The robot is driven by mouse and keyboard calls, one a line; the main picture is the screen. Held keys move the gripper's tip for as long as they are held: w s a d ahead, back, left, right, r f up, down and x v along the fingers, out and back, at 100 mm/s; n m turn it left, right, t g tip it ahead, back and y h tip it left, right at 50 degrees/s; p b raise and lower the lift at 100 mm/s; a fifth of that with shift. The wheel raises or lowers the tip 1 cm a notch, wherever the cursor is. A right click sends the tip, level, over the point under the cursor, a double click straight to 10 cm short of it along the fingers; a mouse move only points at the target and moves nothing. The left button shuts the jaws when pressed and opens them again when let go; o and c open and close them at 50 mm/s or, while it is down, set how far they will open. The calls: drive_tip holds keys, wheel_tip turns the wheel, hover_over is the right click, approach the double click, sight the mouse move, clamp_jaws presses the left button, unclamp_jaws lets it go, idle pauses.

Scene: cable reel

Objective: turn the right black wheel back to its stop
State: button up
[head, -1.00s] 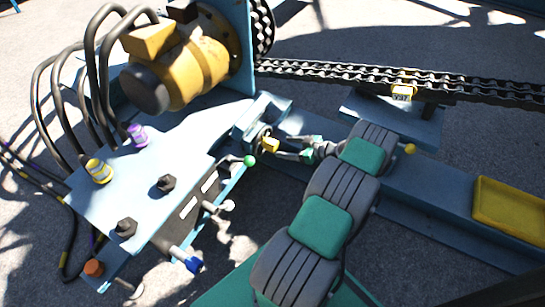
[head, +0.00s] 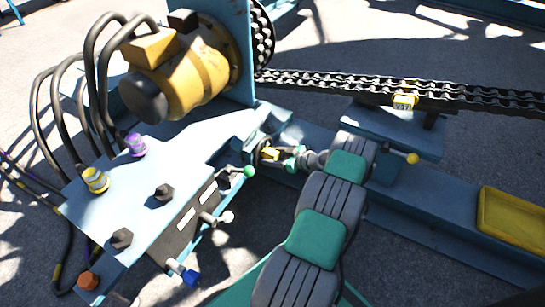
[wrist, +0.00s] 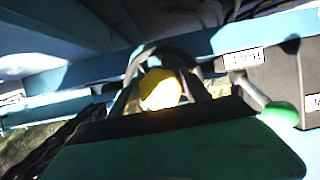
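Two black hexagonal knobs (head: 164,193) (head: 121,238) stand on the block's top.
A green-balled lever (head: 249,171) is close to the left of my gripper, and in the wrist view (wrist: 279,114) on the right. White-tipped (head: 227,216) and blue-tipped (head: 190,278) levers stick out below. A chain (head: 400,88) runs behind; a yellow tray (head: 512,220) lies right.

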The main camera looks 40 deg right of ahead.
clamp_jaws()
idle(0.4)
